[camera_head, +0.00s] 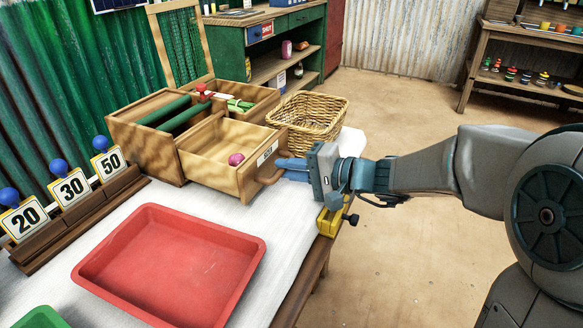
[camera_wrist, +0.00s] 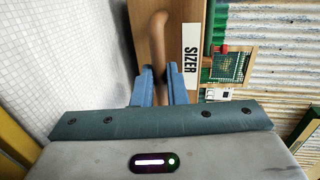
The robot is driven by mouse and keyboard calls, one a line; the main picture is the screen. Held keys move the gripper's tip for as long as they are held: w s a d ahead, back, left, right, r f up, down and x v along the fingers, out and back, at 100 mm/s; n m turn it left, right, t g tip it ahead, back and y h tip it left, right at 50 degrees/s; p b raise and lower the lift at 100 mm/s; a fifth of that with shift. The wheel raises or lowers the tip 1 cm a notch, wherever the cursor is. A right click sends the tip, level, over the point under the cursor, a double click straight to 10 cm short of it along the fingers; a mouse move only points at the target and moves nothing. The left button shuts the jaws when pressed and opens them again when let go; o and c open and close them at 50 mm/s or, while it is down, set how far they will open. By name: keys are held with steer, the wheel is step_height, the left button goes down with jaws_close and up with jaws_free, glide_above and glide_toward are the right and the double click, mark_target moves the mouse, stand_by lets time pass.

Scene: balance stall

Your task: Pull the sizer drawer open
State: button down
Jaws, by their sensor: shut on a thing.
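The wooden sizer drawer (camera_head: 222,172) stands pulled out of its wooden box (camera_head: 150,142) on the table, toward my arm. A pink-purple round thing (camera_head: 236,159) lies inside the drawer. My gripper (camera_head: 284,167) is shut on the drawer's wooden handle (camera_head: 268,175). In the wrist view, my gripper's blue fingers (camera_wrist: 160,88) are on either side of the handle (camera_wrist: 158,50), beside the white SIZER label (camera_wrist: 190,56). The fingers hide part of the handle.
A wicker basket (camera_head: 308,118) stands right behind the drawer. A red tray (camera_head: 170,262) lies in front. Number cards 20, 30 and 50 (camera_head: 72,188) stand at left. A yellow clamp (camera_head: 330,222) sits at the table edge below my gripper.

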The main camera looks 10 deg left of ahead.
steer(key=c, duration=1.5)
jaws_free()
steer(key=shift+o, duration=0.2)
steer(key=p+v, duration=0.3)
steer(key=v, duration=1.1)
